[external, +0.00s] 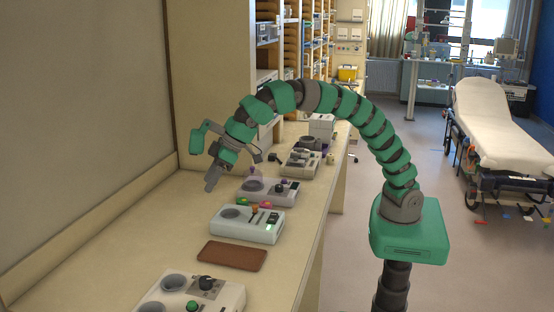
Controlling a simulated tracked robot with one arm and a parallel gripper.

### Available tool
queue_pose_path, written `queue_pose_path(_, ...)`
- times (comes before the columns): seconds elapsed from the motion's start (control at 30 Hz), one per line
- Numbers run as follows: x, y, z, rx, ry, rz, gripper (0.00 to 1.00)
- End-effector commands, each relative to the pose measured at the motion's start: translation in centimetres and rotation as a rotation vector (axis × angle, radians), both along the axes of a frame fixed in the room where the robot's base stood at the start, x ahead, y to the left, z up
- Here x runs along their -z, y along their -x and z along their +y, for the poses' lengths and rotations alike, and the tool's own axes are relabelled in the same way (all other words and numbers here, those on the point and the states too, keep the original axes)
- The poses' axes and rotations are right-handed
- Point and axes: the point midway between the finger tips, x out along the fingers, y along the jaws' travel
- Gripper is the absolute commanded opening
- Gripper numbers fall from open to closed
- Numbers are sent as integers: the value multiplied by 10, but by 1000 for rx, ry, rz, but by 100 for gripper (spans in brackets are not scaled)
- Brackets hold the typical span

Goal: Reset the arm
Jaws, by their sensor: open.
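My arm, green and grey and made of many links, rises from its green base at the right and arches over the counter (110,262). My gripper (236,172) hangs at the arm's left end, above the counter. It is open, and I see nothing held in it. It shows in front of the devices on the counter, but its exact height above the surface is hard to tell.
A white device (248,224), a brown mat (232,255) and a front device (190,294) lie along the counter. More devices (298,164) stand farther back. Shelves (300,40) rise behind. A stretcher (495,120) stands at the right. The counter's left side is clear.

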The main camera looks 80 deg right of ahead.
Motion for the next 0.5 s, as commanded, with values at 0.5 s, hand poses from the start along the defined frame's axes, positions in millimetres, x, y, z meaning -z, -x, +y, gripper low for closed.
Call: queue_pose_path(0.5, -149, -30, -221, 216, -109, -292, 55)
